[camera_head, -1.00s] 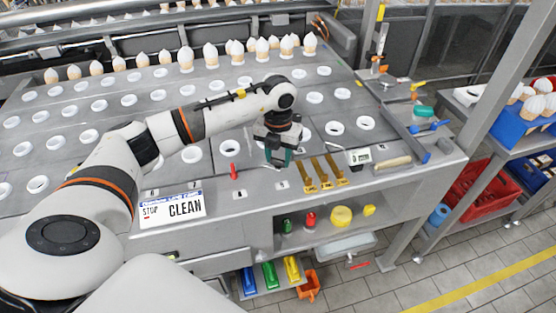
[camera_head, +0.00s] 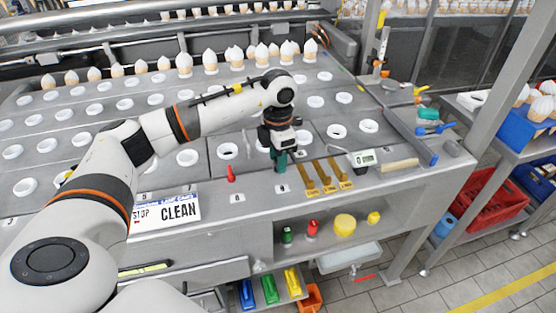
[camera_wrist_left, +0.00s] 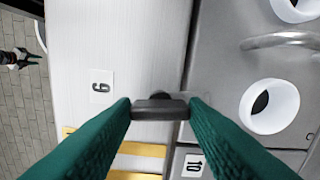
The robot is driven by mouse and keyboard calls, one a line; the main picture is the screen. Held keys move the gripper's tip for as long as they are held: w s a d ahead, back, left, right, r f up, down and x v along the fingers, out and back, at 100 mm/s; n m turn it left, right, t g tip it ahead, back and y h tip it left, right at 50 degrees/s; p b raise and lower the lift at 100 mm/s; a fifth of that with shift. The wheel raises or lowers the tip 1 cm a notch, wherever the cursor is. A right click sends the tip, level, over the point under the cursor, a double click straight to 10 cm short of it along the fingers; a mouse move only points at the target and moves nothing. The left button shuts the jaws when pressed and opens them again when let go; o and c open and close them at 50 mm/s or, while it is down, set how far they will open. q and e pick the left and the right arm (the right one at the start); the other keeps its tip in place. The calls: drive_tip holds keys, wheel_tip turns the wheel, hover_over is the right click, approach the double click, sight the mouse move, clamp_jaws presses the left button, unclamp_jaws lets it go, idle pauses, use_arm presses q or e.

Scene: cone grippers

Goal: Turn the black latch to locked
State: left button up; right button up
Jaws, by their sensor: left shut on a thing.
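The black latch (camera_wrist_left: 160,108) is a short dark bar at the bench edge, between the 9 and 10 labels in the left wrist view. My left gripper (camera_wrist_left: 160,110) is shut on it, with a green finger touching each end. In the head view my left gripper (camera_head: 280,163) points down at the bench, behind the 9 label, and its fingers hide the latch.
White-rimmed holes (camera_head: 228,151) fill the bench behind.

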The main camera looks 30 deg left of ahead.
use_arm(q)
drive_tip(key=shift+r+m, duration=0.15)
drive_tip(key=shift+m, duration=0.35)
drive_tip(key=o, duration=1)
wheel_tip(320, 180, up, 12)
drive_tip(key=shift+f+b, duration=0.1)
drive_tip(key=shift+b, duration=0.8)
